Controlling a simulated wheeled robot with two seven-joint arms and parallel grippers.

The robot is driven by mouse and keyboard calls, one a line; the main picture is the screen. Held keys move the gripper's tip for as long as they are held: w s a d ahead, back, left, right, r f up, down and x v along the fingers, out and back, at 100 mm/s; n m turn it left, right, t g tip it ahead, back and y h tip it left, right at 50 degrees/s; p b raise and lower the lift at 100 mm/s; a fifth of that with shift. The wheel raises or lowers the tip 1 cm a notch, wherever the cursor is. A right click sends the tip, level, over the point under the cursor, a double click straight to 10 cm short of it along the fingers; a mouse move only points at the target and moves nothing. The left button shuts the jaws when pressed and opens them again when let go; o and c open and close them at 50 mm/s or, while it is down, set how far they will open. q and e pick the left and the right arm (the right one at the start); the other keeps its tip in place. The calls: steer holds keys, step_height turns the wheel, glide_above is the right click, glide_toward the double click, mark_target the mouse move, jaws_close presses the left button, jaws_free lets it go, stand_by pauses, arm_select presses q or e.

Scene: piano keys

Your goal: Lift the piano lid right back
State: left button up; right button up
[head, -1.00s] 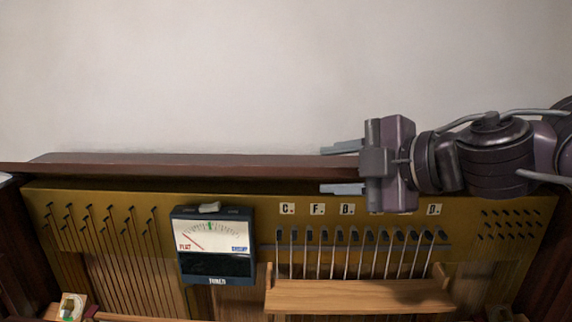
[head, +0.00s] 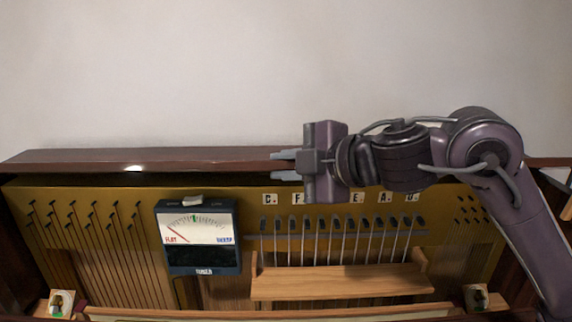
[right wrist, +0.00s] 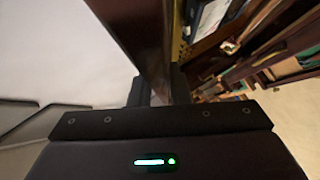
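The piano lid (head: 140,158) is a long dark brown board standing along the top back edge of the open piano, against the pale wall. In the right wrist view the brown lid (right wrist: 140,35) runs between the two dark fingers (right wrist: 157,95), which press close on both faces. My right gripper appears shut on the lid. The gripper body hides part of the lid in the head view. My left gripper is out of view.
Inside the piano, a tuner meter (head: 198,238) stands left of a row of hammers behind a wooden rail (head: 340,284). Letter tags line the gold panel (head: 130,200). The wall (head: 280,70) rises behind the lid.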

jaws_close()
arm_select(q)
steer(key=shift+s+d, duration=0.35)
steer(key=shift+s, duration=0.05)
arm_select(e)
steer(key=shift+r, duration=0.15)
